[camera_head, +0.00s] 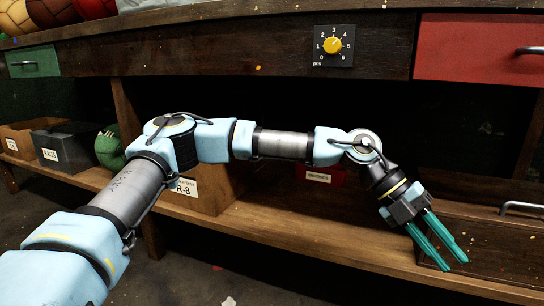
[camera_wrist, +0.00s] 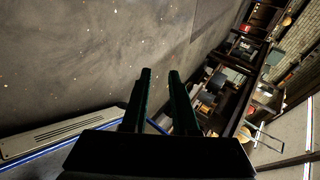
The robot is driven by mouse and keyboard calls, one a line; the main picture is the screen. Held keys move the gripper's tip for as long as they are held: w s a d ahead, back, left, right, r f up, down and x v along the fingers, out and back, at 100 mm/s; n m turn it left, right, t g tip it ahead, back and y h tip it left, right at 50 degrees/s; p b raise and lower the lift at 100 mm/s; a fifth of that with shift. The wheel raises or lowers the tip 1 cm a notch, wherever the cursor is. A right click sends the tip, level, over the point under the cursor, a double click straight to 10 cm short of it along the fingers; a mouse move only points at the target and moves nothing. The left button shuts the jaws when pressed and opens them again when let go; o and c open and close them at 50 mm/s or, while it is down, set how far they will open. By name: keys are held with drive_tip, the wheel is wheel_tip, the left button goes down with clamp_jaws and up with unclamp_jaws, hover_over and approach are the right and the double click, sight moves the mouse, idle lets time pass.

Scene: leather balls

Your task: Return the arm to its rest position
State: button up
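My arm reaches from the lower left of the head view across to the right, in front of the wooden workbench (camera_head: 235,48). My gripper (camera_head: 454,264) hangs at the arm's right end, with teal fingers pointing down and to the right. In the head view it overlaps the lower shelf (camera_head: 330,250) and a wooden box at the right. In the wrist view my gripper (camera_wrist: 160,72) shows two dark fingers with a gap between them. Nothing is between them, and grey floor (camera_wrist: 110,45) shows beyond.
The bench carries a yellow dial (camera_head: 333,45), a red drawer (camera_head: 478,48) and a green drawer (camera_head: 32,62). The shelf holds a cardboard box (camera_head: 212,197), a black bin (camera_head: 68,143), a green ball (camera_head: 110,150) and a handled wooden box (camera_head: 485,225). Balls (camera_head: 50,10) sit on top at left.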

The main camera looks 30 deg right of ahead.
drive_tip(key=w+a+f+n+t+y+p, duration=0.1)
drive_tip(key=w+a+f+n+t+p, duration=0.2)
drive_tip(key=w+a+n, duration=0.75)
drive_tip(key=w+a+f+n+t+y+p, duration=0.1)
drive_tip(key=w+a+n+t+p, duration=0.3)
drive_tip(key=w+a+n, duration=0.65)
drive_tip(key=w+a+r+n+t+p, duration=0.1)
drive_tip(key=w+a+r+n+p, duration=0.1)
drive_tip(key=w+a+r+n, duration=0.4)
drive_tip(key=w+a+r+n+t+p, duration=0.2)
drive_tip(key=w+a+n, duration=0.1)
drive_tip(key=a+n, duration=0.55)
drive_tip(key=w+a+r+n+t+p, duration=0.15)
drive_tip(key=w+a+r+n, duration=0.35)
drive_tip(key=a, duration=0.5)
drive_tip(key=a+r+n+p, duration=0.2)
drive_tip(key=a+r+n, duration=0.1)
drive_tip(key=a+n, duration=0.45)
wheel_tip(320, 180, up, 38)
drive_tip(key=p, duration=3.8)
drive_tip(key=shift+s+r+t, duration=0.15)
drive_tip(key=shift+t, duration=0.2)
drive_tip(key=shift+d, duration=0.1)
